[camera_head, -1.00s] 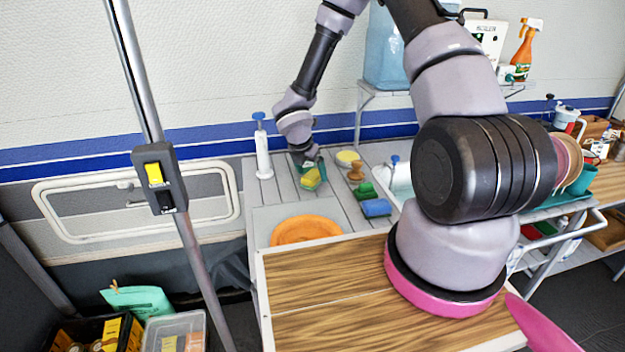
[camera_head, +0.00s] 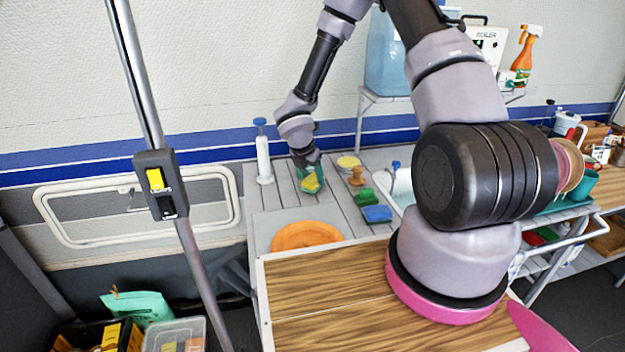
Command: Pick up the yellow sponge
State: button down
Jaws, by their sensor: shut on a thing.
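The yellow sponge (camera_head: 311,184) is at the end of my arm, over the slatted grey counter in the middle of the camera_head view. It has a green layer along its lower side. My gripper (camera_head: 308,170) points down and is shut on the sponge. The fingers are small and partly hidden by the wrist and a dark green shape around them. I cannot tell whether the sponge still touches the counter.
An orange plate (camera_head: 306,235) lies in front. A round yellow-topped item (camera_head: 348,162), a wooden-handled brush (camera_head: 357,177), a green sponge (camera_head: 366,195) and a blue sponge (camera_head: 377,213) are to the right. A white dispenser (camera_head: 263,155) stands left.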

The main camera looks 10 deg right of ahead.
aim_at(313, 177)
jog(key=v, duration=0.3)
jog(key=s+a, duration=1.2)
jog(key=shift+f, duration=0.1)
